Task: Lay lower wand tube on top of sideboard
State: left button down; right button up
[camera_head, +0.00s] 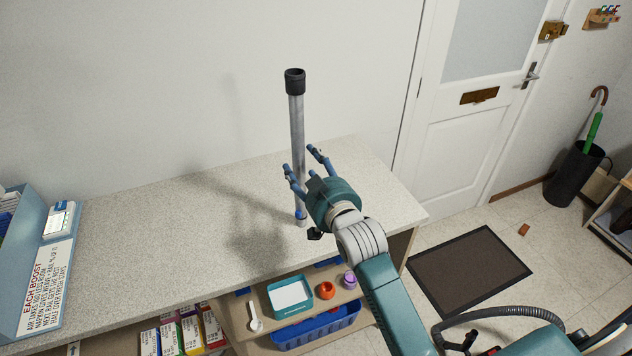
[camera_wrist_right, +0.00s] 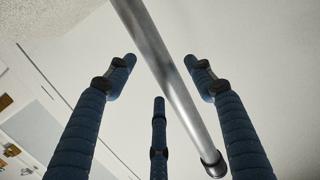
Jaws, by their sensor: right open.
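The lower wand tube (camera_head: 297,125), a grey metal tube with a black collar at its top end, stands roughly upright over the sideboard (camera_head: 150,225). Its lower end shows near the sideboard's front edge; whether it rests on the top I cannot tell. My right gripper (camera_head: 301,172) is open at the tube's lower half, with its blue fingers spread around it. In the right wrist view the tube (camera_wrist_right: 165,65) runs slantwise between the spread fingers (camera_wrist_right: 160,85), with visible gaps beside it. My left gripper is not in view.
A blue holder with a sign (camera_head: 45,287) stands at the sideboard's left end. The top between it and the tube is clear. Shelves below hold a blue bin (camera_head: 318,328) and small items. A doormat (camera_head: 470,270) and dark ribbed hose (camera_head: 500,313) lie at right.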

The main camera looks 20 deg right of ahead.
jog(key=s+r+b, duration=0.1)
jog(key=s+b, duration=0.1)
jog(key=s, duration=0.7)
jog(key=shift+d+r, duration=0.2)
